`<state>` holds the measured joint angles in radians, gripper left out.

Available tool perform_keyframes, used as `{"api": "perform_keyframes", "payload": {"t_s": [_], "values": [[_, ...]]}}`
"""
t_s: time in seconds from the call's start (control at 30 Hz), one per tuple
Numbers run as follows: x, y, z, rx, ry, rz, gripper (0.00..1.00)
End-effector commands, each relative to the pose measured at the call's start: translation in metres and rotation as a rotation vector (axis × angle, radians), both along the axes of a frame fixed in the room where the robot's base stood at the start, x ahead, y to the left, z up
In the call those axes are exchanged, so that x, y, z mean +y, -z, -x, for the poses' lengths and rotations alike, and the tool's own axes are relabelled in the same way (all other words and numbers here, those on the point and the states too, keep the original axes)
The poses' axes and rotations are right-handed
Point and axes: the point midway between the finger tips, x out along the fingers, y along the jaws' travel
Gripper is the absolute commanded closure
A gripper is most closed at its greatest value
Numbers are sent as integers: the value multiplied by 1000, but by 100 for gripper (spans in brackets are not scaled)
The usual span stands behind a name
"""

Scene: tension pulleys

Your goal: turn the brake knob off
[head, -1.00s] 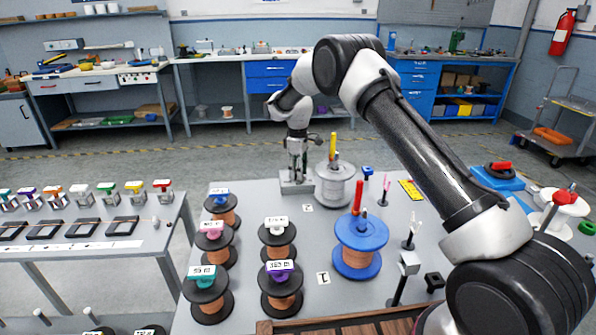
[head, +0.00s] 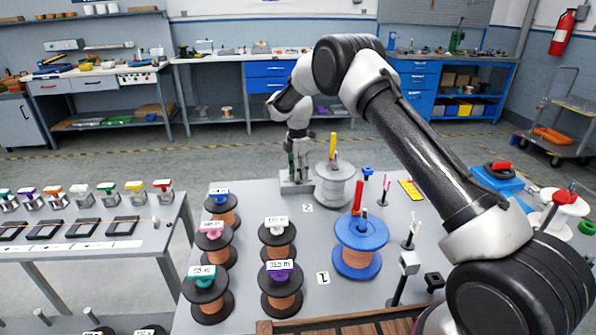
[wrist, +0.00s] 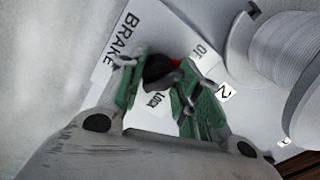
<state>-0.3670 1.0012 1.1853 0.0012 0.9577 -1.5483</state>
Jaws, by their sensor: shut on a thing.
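The brake knob (wrist: 160,68) is black with a red mark and sits on a light panel between my fingers in the wrist view. The panel carries the printed words BRAKE (wrist: 124,38), LOCK and a partly hidden word starting with O (wrist: 201,50). My gripper (wrist: 158,92) has green-padded fingers on either side of the knob and is shut on it. In the head view my gripper (head: 297,172) points straight down onto a grey block (head: 297,188) at the back edge of the table. The knob is hidden there.
A large pale wire spool (head: 334,187) with a yellow post stands just right of the block. A blue spool (head: 360,250) with a red post is nearer. Several labelled copper spools stand at the front left.

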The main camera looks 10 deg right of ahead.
Motion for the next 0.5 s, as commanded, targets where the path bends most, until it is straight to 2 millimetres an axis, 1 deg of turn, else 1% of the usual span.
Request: {"api": "perform_keyframes", "payload": {"t_s": [0.2,0.5], "values": [[0,-2,-3,-8,-54,-1,90],[0,-2,-3,-10,-68,-1,90]]}}
